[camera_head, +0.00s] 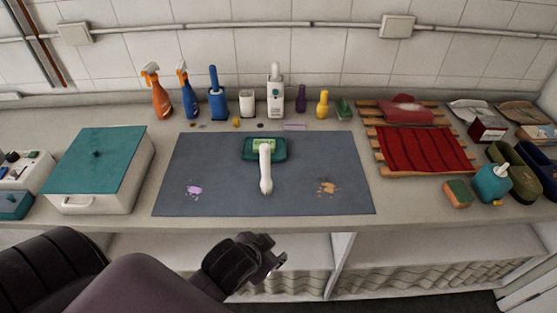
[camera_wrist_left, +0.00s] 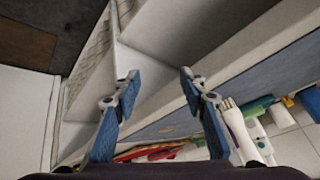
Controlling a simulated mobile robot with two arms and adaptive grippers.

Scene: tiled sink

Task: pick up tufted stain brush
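The tufted stain brush (camera_head: 265,160) lies on the grey-blue mat (camera_head: 205,165) near the middle of the counter. My right gripper is out of view.
Purple (camera_head: 194,190) and orange (camera_head: 327,187) stains mark the mat. A teal-lidded white box (camera_head: 97,170) stands left. Spray bottles (camera_head: 160,95) and other bottles line the back. A red cloth on a wooden rack (camera_head: 422,150), a sponge (camera_head: 457,193) and a teal dispenser (camera_head: 491,184) are right.

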